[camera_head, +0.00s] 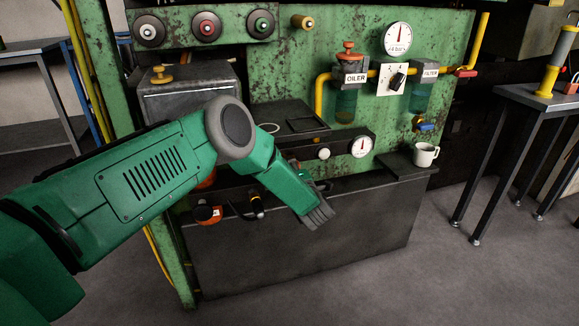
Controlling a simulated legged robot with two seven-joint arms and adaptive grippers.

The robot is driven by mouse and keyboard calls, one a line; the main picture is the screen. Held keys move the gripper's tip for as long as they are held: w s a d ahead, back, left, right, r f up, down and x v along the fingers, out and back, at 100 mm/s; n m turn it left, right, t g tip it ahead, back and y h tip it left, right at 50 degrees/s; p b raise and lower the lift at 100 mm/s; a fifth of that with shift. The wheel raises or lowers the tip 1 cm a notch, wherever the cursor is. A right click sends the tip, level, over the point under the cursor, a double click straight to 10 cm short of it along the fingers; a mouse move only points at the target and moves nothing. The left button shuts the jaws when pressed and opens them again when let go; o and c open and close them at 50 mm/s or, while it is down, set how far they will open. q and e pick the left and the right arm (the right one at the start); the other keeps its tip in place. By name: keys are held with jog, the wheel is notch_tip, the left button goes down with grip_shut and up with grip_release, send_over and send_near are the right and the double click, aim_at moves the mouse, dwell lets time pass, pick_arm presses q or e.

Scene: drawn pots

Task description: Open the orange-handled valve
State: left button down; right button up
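A red-orange lever handle (467,72) sits on the yellow pipe at the right of the green panel; it is the closest match to the orange-handled valve. An orange-red knob (347,47) also tops the oiler. Which of them is the task's valve I cannot tell for sure. My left arm comes in from the left, and its gripper (319,215) hangs in front of the dark cabinet, well below and left of the lever and apart from it. Its grey fingers point down; whether they are open or shut is unclear. My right gripper is not in view.
The green panel (285,75) carries a pressure gauge (397,37), a filter and a blue-handled valve (425,126). A white mug (425,154) stands on the ledge's right end. A side table (520,97) stands at right. The floor (450,270) in front is clear.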

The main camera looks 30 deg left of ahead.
pick_arm(q)
jog(key=shift+d+f+m, duration=0.25)
jog(key=shift+d+m, duration=0.05)
jog(key=c, duration=1.5)
grip_release()
jog(key=shift+c, duration=0.2)
jog(key=shift+o, duration=0.5)
jog(key=shift+w, duration=0.15)
jog(key=shift+r, duration=0.1)
jog(key=v, duration=1.2)
